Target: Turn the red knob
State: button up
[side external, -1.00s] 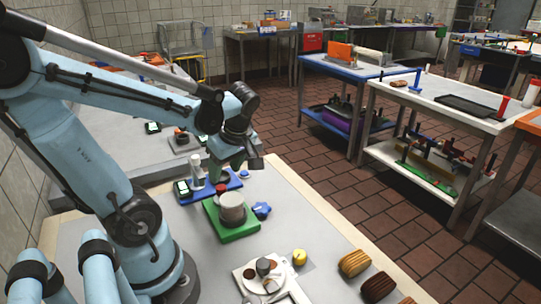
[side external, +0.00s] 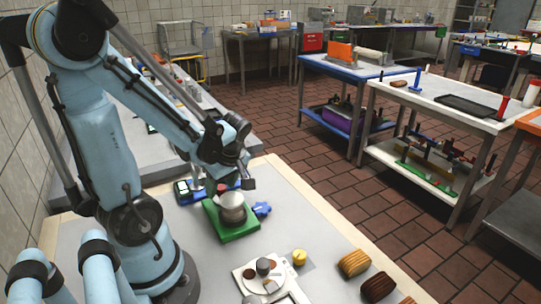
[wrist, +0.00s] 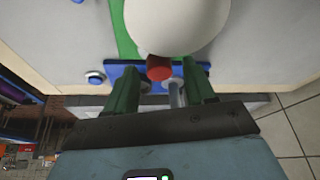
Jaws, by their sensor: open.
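The red knob (wrist: 160,73) shows in the wrist view, between the two green fingers of my gripper (wrist: 160,65). The fingers are open, with visible space on both sides of the knob. The knob lies by the edge of a blue base (wrist: 114,70), close to a pale round pot (wrist: 178,25). In the side view my gripper (side external: 229,184) is low over the blue base (side external: 182,196), just behind the pot (side external: 231,206).
The pot stands on a green board (side external: 238,233). A blue star-shaped knob (side external: 262,209) sits right of it. The table right of the pot is mostly clear.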

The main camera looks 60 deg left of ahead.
grip_shut()
jog(key=shift+m+t, duration=0.6)
jog(key=shift+m, duration=0.9)
grip_release()
jog(key=shift+r, duration=0.15)
jog(key=v, duration=1.2)
jog(key=shift+d, duration=0.2)
